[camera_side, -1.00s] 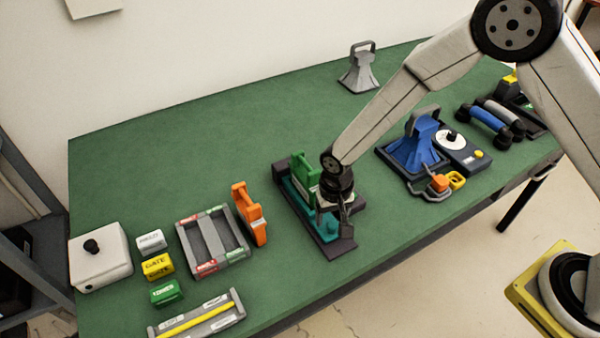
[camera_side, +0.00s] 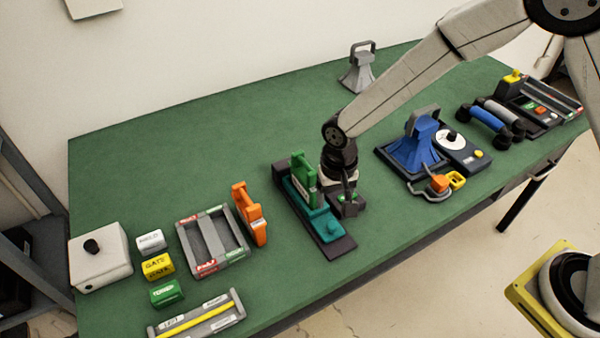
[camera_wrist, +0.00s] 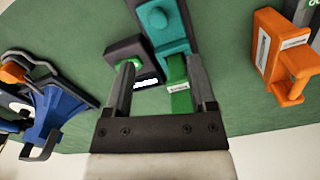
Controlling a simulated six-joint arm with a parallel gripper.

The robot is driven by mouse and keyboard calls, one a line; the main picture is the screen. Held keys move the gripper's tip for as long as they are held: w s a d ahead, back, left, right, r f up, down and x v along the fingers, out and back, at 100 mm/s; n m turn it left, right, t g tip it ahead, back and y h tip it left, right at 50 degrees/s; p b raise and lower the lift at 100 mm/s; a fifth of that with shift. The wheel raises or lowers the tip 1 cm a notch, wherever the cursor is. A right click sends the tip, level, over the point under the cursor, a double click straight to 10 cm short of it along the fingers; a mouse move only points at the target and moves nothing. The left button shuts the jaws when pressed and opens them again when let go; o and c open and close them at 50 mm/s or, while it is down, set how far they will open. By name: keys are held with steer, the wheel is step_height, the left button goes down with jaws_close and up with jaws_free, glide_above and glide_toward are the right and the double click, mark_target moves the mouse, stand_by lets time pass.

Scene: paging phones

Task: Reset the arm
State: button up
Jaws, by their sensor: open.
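My gripper (camera_side: 348,203) points down just right of the teal-and-dark station (camera_side: 328,232), close above a small dark box (camera_side: 360,199) with a green button. In the wrist view my gripper (camera_wrist: 160,70) has its fingers spread with a gap between them. The small box (camera_wrist: 122,55) and its green button lie by the left finger. A green handset-like piece (camera_side: 302,178) stands upright on the teal station; part of it (camera_wrist: 179,90) shows between the fingers in the wrist view. Whether my fingers touch the small box cannot be told.
An orange handset (camera_side: 250,213) stands to the left beside a grey tray (camera_side: 182,246). Labelled blocks (camera_side: 158,266) and a white box (camera_side: 100,257) lie further left.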

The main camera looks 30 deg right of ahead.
steer(key=shift+d, duration=0.1)
steer(key=s+d+r+n+t, duration=0.1)
steer(key=s+d+r, duration=0.3)
steer(key=s+d, duration=0.2)
steer(key=s+d+r+n+t, duration=0.1)
steer(key=s+d+r, duration=0.4)
steer(key=d, duration=0.6)
steer(key=shift+s+d+n+t, duration=0.15)
steer(key=shift+s+n+t, duration=0.2)
steer(key=shift+n, duration=0.15)
stand_by(0.6)
